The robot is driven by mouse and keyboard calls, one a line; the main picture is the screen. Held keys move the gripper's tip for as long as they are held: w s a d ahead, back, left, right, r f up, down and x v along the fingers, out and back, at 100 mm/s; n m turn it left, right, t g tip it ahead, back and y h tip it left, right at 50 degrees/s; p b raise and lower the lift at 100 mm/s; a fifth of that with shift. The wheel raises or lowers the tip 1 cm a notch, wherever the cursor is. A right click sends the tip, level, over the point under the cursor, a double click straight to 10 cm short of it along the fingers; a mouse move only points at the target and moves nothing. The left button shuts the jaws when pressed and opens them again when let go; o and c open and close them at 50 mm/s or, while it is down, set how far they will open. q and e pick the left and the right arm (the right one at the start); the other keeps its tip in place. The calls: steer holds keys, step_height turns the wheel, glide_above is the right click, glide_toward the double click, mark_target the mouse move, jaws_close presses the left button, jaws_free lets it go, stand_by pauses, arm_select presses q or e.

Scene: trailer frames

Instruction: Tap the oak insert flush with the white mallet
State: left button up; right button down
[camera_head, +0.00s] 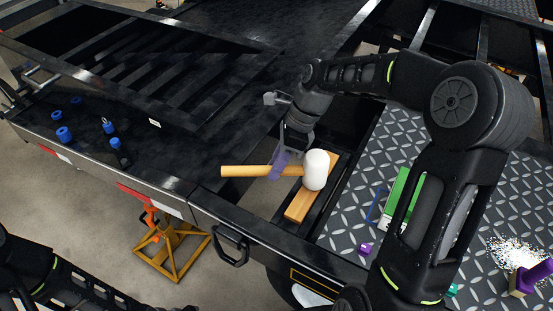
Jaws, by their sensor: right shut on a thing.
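The white mallet has a pale cylindrical head (316,172) and a wooden handle (243,171) that points left. My right gripper (281,163) is shut on the handle close to the head. The oak insert (299,206) is a light wooden strip lying in a dark slot of the black trailer frame. The mallet head stands over the middle of the insert and hides part of it. I cannot tell whether head and insert touch. Of my left arm only links show at the bottom left; its gripper is out of view.
A diamond-plate deck (349,218) lies right of the slot, with a green object (403,193), a small purple piece (365,249) and white granules (515,253). Several blue caps (64,134) stand on the black frame at left. A yellow stand (172,254) is on the floor.

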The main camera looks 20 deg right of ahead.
steer(key=shift+r+p, duration=2.3)
steer(key=shift+r, duration=0.5)
steer(key=shift+f, duration=0.1)
steer(key=shift+r+p, duration=0.35)
steer(key=shift+r, duration=0.1)
steer(key=shift+f, duration=0.15)
